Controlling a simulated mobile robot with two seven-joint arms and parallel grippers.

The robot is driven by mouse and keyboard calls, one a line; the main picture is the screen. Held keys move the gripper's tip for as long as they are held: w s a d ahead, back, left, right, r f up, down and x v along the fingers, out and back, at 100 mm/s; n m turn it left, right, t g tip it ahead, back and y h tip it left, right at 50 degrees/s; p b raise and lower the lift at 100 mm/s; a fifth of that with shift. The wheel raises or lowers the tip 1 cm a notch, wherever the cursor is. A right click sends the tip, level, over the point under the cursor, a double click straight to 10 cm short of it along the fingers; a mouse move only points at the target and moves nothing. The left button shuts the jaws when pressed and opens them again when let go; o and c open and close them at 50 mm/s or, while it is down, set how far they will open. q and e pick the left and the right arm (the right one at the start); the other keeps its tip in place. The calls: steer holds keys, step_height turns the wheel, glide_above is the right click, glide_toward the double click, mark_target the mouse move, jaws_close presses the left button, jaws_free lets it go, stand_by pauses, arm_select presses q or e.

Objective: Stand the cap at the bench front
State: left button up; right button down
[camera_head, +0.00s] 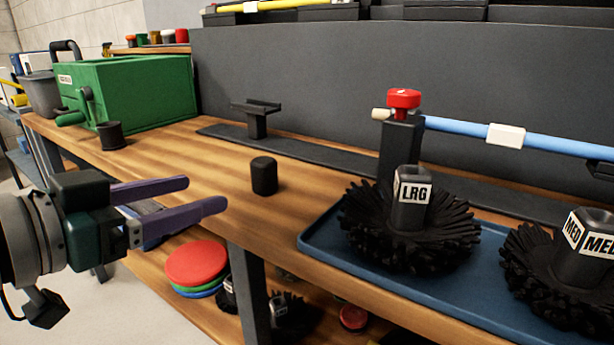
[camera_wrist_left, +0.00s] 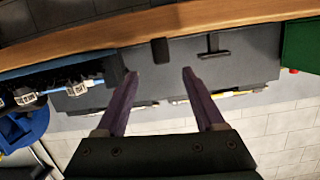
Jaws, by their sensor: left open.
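A short black cylindrical cap (camera_head: 264,175) stands upright on the wooden bench, near its front edge. In the left wrist view a black cap (camera_wrist_left: 160,50) shows against the bench, between and beyond the fingertips. My left gripper (camera_head: 207,195) has purple fingers, spread apart with nothing between them. It is in front of the bench edge, to the left of the cap and apart from it. It also shows in the left wrist view (camera_wrist_left: 158,74). My right gripper is not in view.
A blue tray (camera_head: 312,243) holds black brushes labelled LRG (camera_head: 412,225) and MED (camera_head: 580,255). A black stand (camera_head: 257,120) and a red-topped post with a blue rod (camera_head: 460,126) are behind. A green box (camera_head: 140,92) and black cup (camera_head: 110,135) are at left.

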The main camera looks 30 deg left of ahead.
arm_select(q)
steer(key=s+d+f+g, duration=0.5)
steer(key=s+g, duration=0.1)
steer(key=s, duration=0.1)
steer(key=s+d+f+g, duration=0.6)
steer(key=s, duration=0.2)
steer(key=shift+s+y, duration=0.3)
steer(key=shift+y, duration=0.1)
